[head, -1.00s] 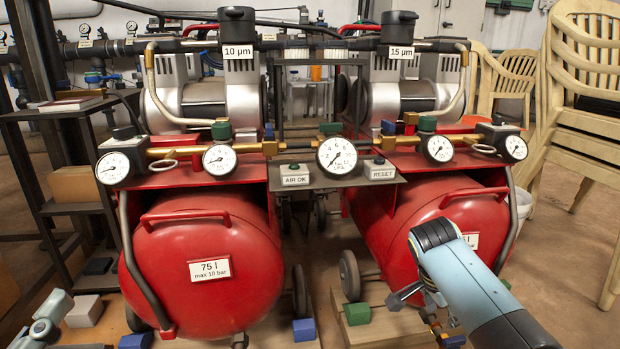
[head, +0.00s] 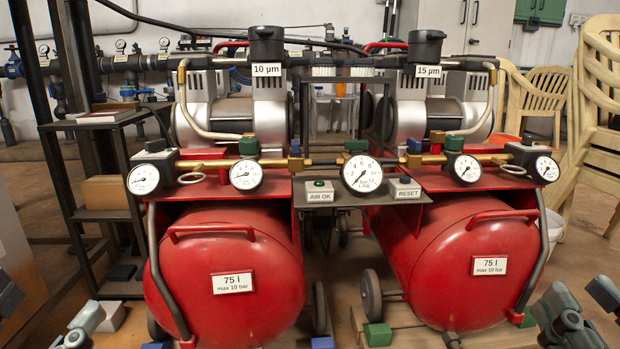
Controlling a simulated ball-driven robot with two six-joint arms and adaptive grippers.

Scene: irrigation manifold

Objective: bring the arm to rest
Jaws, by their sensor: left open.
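My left gripper (head: 45,308) is at the lower left edge of the head view, its two grey fingers apart with nothing seen between them. My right gripper (head: 580,298) is at the lower right corner, in front of the right red tank (head: 455,270). Its fingertips are apart and I see nothing held; its lower part is cut off by the frame. Neither gripper appears to touch the compressors. The left red tank (head: 228,285) stands between the grippers.
A dark panel carries an AIR OK label (head: 320,197), a RESET label (head: 408,194) and a middle gauge (head: 362,174). More gauges and coloured blocks sit along the brass pipes. A dark shelf (head: 105,118) stands left; stacked chairs (head: 595,120) stand right. A green block (head: 377,335) lies low between the tanks.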

